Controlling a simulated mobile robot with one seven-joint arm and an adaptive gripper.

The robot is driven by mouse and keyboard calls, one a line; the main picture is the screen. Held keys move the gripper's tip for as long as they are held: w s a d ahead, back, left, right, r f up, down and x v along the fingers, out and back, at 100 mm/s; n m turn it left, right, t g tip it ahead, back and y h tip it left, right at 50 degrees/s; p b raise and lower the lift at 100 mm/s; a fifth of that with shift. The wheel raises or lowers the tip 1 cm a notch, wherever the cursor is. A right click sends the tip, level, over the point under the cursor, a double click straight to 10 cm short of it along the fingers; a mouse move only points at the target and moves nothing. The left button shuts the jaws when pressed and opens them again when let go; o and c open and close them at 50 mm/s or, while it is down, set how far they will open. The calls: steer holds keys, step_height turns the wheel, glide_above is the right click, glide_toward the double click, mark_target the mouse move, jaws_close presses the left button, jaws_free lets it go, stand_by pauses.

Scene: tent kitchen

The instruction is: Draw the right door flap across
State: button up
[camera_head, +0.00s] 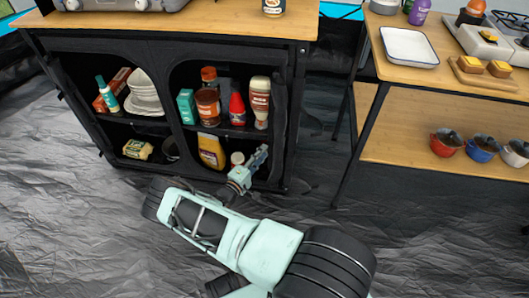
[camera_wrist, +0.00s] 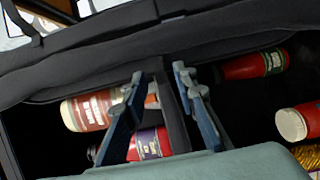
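The black fabric cabinet (camera_head: 120,42) has two arched openings, both uncovered, with their shelves in sight. A dark strip of fabric, which looks like the right door flap (camera_head: 281,105), hangs gathered along the right side of the right opening. My gripper (camera_head: 258,158) is low in front of that opening, near its right side. In the wrist view my gripper (camera_wrist: 160,75) has its blue fingers apart, with a narrow dark fabric strip (camera_wrist: 172,118) between them. I cannot tell whether the fingers touch this strip.
Sauce bottles (camera_head: 208,105) and a yellow jar (camera_head: 211,151) stand in the right opening, close behind my gripper. Bowls (camera_head: 143,95) sit in the left one. A wooden shelf unit (camera_head: 400,130) stands at the right. Dark sheeting (camera_head: 60,200) covers the open floor.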

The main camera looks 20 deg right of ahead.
steer(key=shift+x, duration=1.1)
jaws_close()
